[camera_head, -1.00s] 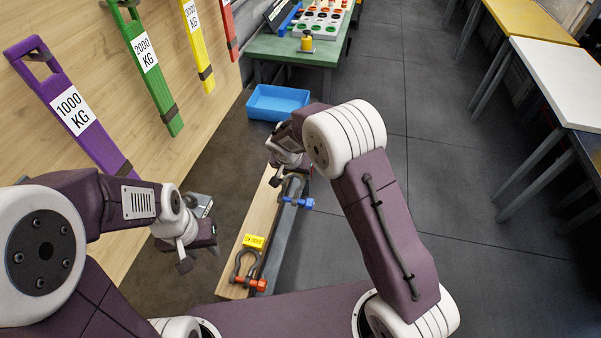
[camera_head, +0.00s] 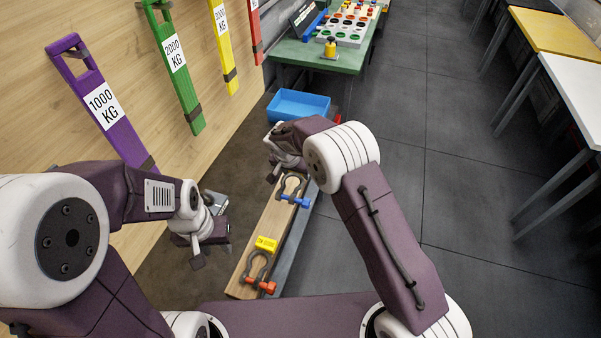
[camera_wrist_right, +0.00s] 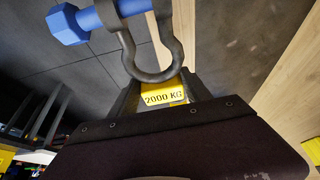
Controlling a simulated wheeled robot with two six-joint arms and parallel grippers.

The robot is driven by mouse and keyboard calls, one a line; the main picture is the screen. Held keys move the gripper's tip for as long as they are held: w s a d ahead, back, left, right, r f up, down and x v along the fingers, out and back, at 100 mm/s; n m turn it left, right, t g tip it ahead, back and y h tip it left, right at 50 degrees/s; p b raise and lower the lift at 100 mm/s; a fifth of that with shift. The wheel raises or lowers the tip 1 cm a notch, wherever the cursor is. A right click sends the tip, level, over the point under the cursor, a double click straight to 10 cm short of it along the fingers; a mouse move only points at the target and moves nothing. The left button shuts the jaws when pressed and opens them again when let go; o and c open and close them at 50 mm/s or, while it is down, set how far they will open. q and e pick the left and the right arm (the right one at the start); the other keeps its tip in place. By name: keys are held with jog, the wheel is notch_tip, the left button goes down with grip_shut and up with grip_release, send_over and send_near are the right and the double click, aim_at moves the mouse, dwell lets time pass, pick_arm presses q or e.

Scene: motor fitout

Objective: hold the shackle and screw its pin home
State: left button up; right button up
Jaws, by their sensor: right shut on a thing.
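A dark shackle with a blue pin (camera_head: 294,201) shows in the head view at the far end of a wooden beam. In the right wrist view its curved bow (camera_wrist_right: 167,72) and blue pin (camera_wrist_right: 80,22) are large and close. My right gripper (camera_head: 284,172) is shut on this shackle at its yellow "2000 KG" tag (camera_wrist_right: 164,95). How far the pin is screwed in cannot be told. A second dark shackle with an orange-red pin (camera_head: 261,286) lies near the beam's near end. My left gripper (camera_head: 212,254) looks open and empty, left of the beam.
The wooden beam (camera_head: 246,282) has a dark grey strip along its right side. A yellow block (camera_head: 266,243) sits by the second shackle. A blue bin (camera_head: 299,105) and a green table (camera_head: 345,62) stand beyond. Coloured slings hang on the left wall.

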jog(key=shift+w+a, duration=0.35)
jog(key=shift+a, duration=0.2)
jog(key=shift+w+a, duration=0.3)
jog(key=shift+a, duration=0.25)
jog(key=b, duration=0.6)
send_near(292, 190)
jog(key=shift+w+d+f, duration=0.4)
jog(key=shift+w+f, duration=0.25)
jog(key=shift+w, duration=0.15)
jog(key=shift+s+d+f+b, duration=0.2)
jog(key=shift+d+f+b, duration=0.1)
jog(key=shift+f, duration=0.15)
jog(key=shift+w+a+f+b, duration=0.3)
jog(key=shift+a+f, duration=0.15)
jog(key=shift+f, duration=0.15)
jog(key=shift+s+d+f+b, duration=0.2)
jog(key=shift+d+f+b, duration=0.05)
jog(key=shift+b, duration=0.15)
jog(key=shift+w+a+f+b, duration=0.1)
jog(key=shift+a+f+b, duration=0.05)
jog(key=shift+f+b, duration=0.2)
jog(key=shift+f, duration=0.25)
